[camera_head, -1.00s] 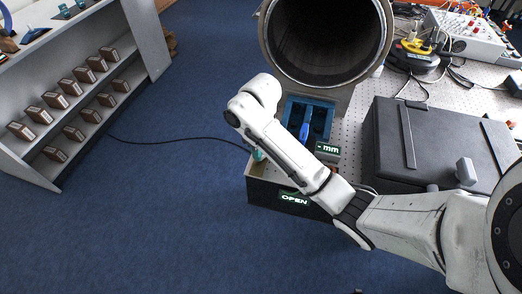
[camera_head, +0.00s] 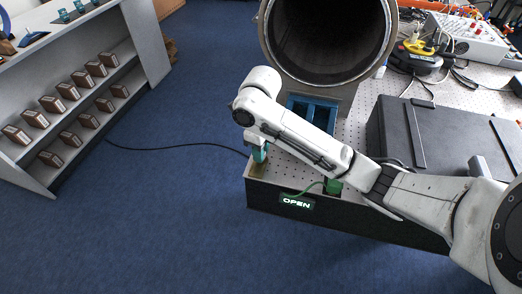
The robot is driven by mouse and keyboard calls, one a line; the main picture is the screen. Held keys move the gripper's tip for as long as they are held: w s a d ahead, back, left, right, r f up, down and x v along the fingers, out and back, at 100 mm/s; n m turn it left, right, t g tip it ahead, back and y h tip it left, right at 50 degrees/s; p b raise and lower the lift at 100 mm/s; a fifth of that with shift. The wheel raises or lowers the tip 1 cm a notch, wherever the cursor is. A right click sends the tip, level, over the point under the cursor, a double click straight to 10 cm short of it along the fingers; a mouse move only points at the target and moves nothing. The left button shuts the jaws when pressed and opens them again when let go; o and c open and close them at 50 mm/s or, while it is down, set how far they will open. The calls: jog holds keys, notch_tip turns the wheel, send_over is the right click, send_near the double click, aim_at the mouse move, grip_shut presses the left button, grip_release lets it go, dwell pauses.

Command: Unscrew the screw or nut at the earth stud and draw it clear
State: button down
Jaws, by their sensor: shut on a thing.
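My white arm reaches in from the lower right over the front corner of the table. Its end bends down to a small teal part, which looks like my gripper (camera_head: 259,152), at the table's front-left corner. It is shut just above a small tan block (camera_head: 257,170), apparently the earth stud's place. The screw or nut between the jaws is too small and covered to make out. I cannot tell whether it is still on the thread. A green block (camera_head: 333,186) with a thin green wire sits on the table's front edge, right of my gripper.
A large open pipe (camera_head: 326,40) stands behind my arm, with a blue support (camera_head: 312,108) below it. A black case (camera_head: 440,135) lies to the right. An OPEN sign (camera_head: 296,202) is on the table's front. A black cable (camera_head: 180,144) crosses the floor.

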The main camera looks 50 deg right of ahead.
jog(key=shift+w+a+b, duration=0.1)
jog(key=shift+a+b, duration=0.1)
jog(key=shift+b, duration=0.3)
jog(key=c, duration=1.6)
grip_release()
jog(key=shift+a+r+n+b, duration=0.15)
jog(key=shift+a+n+b, duration=0.55)
jog(key=shift+a+b, duration=0.3)
jog(key=shift+o, duration=1.4)
jog(key=shift+w+a+r+n+b, duration=0.15)
jog(key=shift+w+a+n+b, duration=0.2)
jog(key=shift+b, duration=0.5)
jog(key=shift+s+r+p, duration=0.1)
jog(key=shift+r+p, duration=0.15)
jog(key=shift+p, duration=0.05)
jog(key=shift+c, duration=1.4)
jog(key=shift+d+f, duration=0.1)
jog(key=shift+f, duration=0.1)
grip_shut()
jog(key=shift+w, duration=0.2)
jog(key=shift+d+r, duration=0.1)
jog(key=shift+r, duration=0.05)
jog(key=o, duration=0.9)
grip_release()
jog(key=shift+d, duration=0.15)
